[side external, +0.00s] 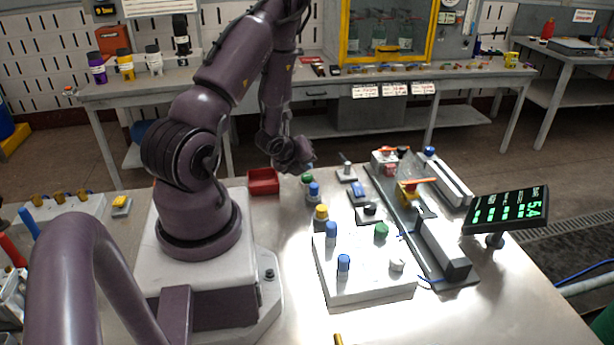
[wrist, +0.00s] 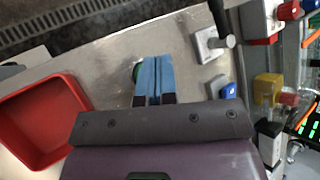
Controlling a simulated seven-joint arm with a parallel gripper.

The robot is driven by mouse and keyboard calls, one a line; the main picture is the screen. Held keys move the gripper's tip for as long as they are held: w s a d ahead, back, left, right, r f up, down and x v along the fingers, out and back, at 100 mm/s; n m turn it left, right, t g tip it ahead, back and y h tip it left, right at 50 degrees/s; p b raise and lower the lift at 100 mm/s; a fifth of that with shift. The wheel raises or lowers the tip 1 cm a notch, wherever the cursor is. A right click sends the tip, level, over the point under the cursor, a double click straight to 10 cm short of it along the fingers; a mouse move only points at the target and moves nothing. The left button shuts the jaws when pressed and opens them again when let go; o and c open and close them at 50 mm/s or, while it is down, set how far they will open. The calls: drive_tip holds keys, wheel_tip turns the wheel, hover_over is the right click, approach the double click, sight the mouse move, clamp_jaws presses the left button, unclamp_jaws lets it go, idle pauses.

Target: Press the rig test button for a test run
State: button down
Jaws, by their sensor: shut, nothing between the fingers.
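My gripper (side external: 306,168) hangs over the table near the red bin, and its blue fingers (wrist: 154,78) are together with nothing between them. A green-topped item (side external: 307,179) sits just below it; in the wrist view only a sliver of green (wrist: 135,72) shows beside the fingers. Small control units stand to its right: a plate with a grey lever (side external: 347,172), a blue-topped unit (side external: 359,189) and a dark-topped unit (side external: 370,210). The lever plate (wrist: 208,45) and blue unit (wrist: 223,88) also show in the wrist view. No readable label marks the rig test button.
A red bin (side external: 263,181) stands beside my base. A white block (side external: 345,290) carries several coloured cylinders. A conveyor rig (side external: 407,215) and a lit display (side external: 506,209) stand to the right.

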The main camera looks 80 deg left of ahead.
drive_tip(key=shift+f, duration=0.4)
